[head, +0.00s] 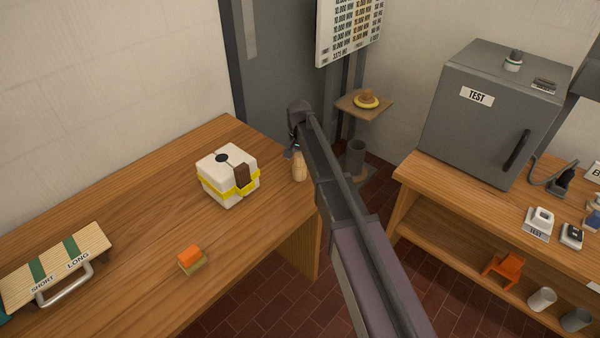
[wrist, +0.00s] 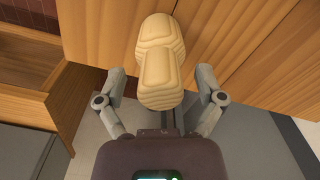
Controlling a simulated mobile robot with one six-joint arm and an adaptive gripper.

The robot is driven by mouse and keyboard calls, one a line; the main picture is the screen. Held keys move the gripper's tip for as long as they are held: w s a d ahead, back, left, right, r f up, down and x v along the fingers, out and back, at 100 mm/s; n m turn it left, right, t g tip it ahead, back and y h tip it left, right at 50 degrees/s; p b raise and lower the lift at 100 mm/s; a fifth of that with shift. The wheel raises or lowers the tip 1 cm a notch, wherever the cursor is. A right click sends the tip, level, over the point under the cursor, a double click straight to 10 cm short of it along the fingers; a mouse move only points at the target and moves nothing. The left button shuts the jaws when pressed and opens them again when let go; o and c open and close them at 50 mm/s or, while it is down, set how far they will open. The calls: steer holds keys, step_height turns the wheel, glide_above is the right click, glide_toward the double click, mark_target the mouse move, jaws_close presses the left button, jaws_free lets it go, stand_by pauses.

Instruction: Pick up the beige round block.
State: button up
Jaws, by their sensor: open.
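The beige round block (head: 299,168) stands near the right end of the wooden workbench (head: 135,185), partly behind my arm in the head view. In the wrist view the beige block (wrist: 157,65) shows a rounded, two-lobed shape with layered wood grain. My gripper (wrist: 160,76) is open, with one finger on each side of the block in the picture. A gap shows between each finger and the block, and I cannot tell the depth between them. In the head view my gripper (head: 291,152) is beside the block's upper left, mostly hidden by my arm.
A white box with yellow bands (head: 228,176) stands left of the block. An orange-topped small block (head: 191,259) and a striped SHORT/LONG board (head: 55,265) lie farther left. A grey TEST cabinet (head: 500,110) stands on the right bench. A small stand (head: 350,104) holds a yellow ring.

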steer(key=shift+f, duration=0.1)
steer(key=shift+c, duration=0.2)
stand_by(0.4)
jaws_close()
